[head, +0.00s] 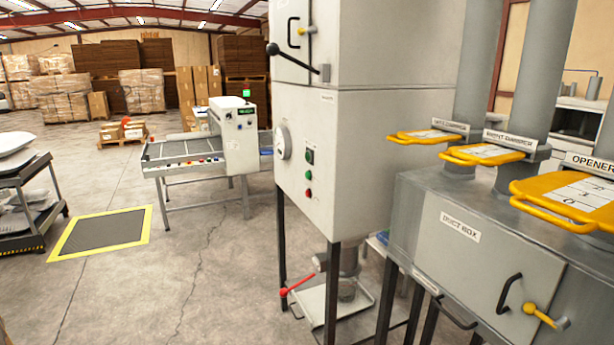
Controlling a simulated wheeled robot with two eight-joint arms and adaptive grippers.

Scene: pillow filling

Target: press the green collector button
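A tall light-grey cabinet (355,160) stands upright in the middle of the head view. Nothing covers the green button. Neither of my grippers is in view.
A grey duct box (470,235) with yellow-handled dampers (482,153) fills the right side. A red-handled lever (298,286) sticks out low under the cabinet. A conveyor table (185,155) and a cart (30,200) stand at left. Open floor lies between (190,270).

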